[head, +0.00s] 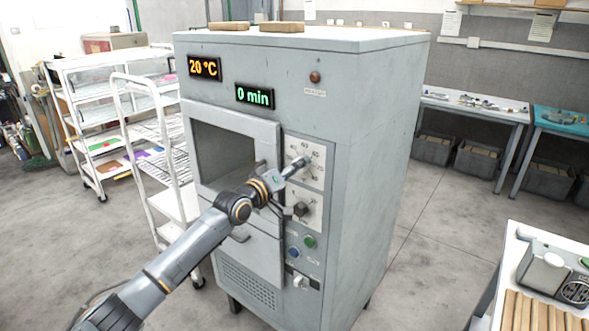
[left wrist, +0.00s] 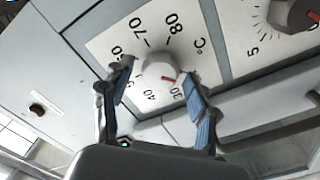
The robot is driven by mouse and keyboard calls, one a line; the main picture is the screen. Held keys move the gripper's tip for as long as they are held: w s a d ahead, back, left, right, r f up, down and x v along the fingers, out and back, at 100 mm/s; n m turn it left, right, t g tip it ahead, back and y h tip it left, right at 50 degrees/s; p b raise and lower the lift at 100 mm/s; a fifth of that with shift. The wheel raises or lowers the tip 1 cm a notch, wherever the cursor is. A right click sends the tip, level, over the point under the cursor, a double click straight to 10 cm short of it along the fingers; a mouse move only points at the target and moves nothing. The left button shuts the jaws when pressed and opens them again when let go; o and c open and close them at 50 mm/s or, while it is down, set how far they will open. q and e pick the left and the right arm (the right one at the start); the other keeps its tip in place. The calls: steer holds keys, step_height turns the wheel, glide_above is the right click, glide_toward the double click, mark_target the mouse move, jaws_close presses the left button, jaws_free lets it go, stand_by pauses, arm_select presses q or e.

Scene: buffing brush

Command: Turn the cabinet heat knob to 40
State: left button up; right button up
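The grey cabinet (head: 375,140) shows an orange "20 °C" display (head: 205,68) and a green "0 min" display (head: 255,96). The round heat knob (left wrist: 156,72) sits on a white dial plate (left wrist: 112,42), which also shows in the head view (head: 318,158). Its red pointer (left wrist: 169,80) points toward the right finger, close to the 30 mark. My left gripper (left wrist: 157,68) has its two blue-padded fingers apart, one on each side of the knob. I cannot tell whether they touch it. In the head view my left gripper (head: 298,166) covers much of the knob. My right gripper is not in view.
A dark lower knob (head: 300,209) sits below the heat dial and also shows in the left wrist view (left wrist: 292,12). Green button (head: 309,242) and blue button (head: 293,252) sit lower. The cabinet opening (head: 222,155) is left of the panel. A white cart (head: 150,150) stands further left.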

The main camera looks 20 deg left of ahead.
arm_select(q)
steer(key=c, duration=0.9)
steer(key=shift+c, duration=0.2)
steer(key=shift+m, duration=0.3)
steer(key=shift+m, duration=8.7)
